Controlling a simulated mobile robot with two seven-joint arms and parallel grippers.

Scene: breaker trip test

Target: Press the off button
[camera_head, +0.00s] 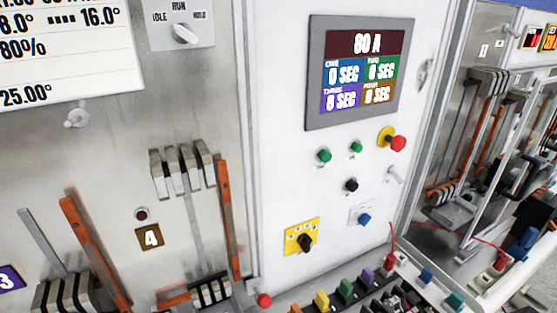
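The white control panel (290,190) stands upright in the middle of the view. It carries two green buttons (324,155) (356,147), a black button (351,185) below them, and a blue button or knob (364,219) on a small pale plate. A large red mushroom button (398,143) sits on a yellow base at the panel's right. Labels beside the buttons are too small to read, so I cannot tell which one is marked off. Neither of my grippers is in view, and nothing visibly covers the buttons.
A screen (362,70) above the buttons reads 80 A and 0 SEC. A black rotary switch (306,242) sits on a yellow plate. Coloured plugs (345,290) line a ledge below. A thin red wire runs right. Metal clamps with orange bars (225,200) flank the panel.

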